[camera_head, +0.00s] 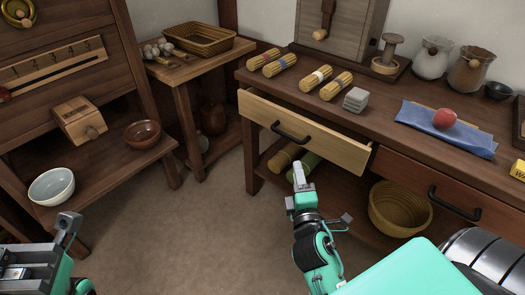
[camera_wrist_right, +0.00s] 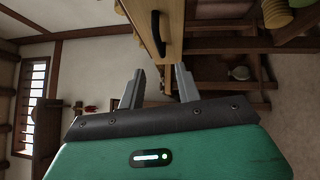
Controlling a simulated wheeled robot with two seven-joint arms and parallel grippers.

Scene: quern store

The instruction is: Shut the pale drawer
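The pale drawer (camera_head: 340,149) is pulled out from under the bench top, with its inside showing behind the front. It has a black bar handle (camera_head: 290,134). In the right wrist view the pale front (camera_wrist_right: 172,28) and its handle (camera_wrist_right: 157,34) lie just beyond the fingertips. My right gripper (camera_head: 300,175) is below and in front of the drawer, apart from the handle. Its two fingers (camera_wrist_right: 160,80) stand apart with nothing between them. My left gripper (camera_head: 62,232) is at the lower left, partly cut off, far from the drawer; its opening is unclear.
A dark-handled red-brown drawer (camera_head: 425,184) is to the right. A basket (camera_head: 398,207) sits below. The floor (camera_head: 190,235) at left is clear.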

